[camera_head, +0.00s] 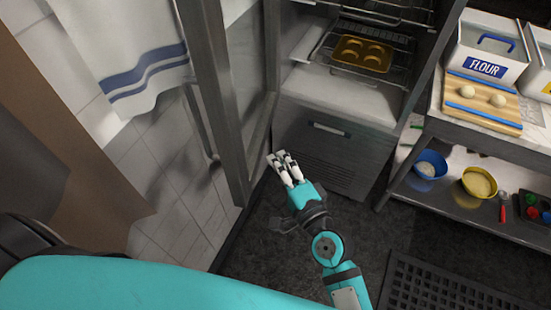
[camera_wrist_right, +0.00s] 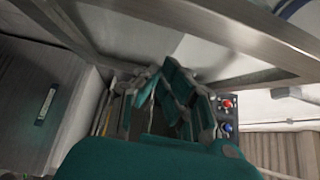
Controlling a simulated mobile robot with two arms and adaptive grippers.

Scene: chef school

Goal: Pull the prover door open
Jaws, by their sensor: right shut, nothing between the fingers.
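The prover door (camera_head: 222,100), a glass panel in a grey metal frame, stands swung open to the left of the prover cabinet (camera_head: 300,97). A bar handle (camera_head: 199,125) shows on the door's left side. The cabinet's front is uncovered, showing wire racks and a tray of buns (camera_head: 361,54). My right gripper (camera_head: 281,160) is shut and empty, beside the door's lower inner side and in front of the lower cabinet panel. In the right wrist view, its fingers (camera_wrist_right: 172,85) are below the metal door frame (camera_wrist_right: 240,35). My left gripper is out of view.
A steel table at the right holds a flour bin (camera_head: 487,55) and a board with dough balls (camera_head: 482,102). Its lower shelf holds a blue bowl (camera_head: 430,163) and a yellow bowl (camera_head: 479,183). A towel (camera_head: 125,50) hangs at the left. A dark mat (camera_head: 440,290) lies on the floor.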

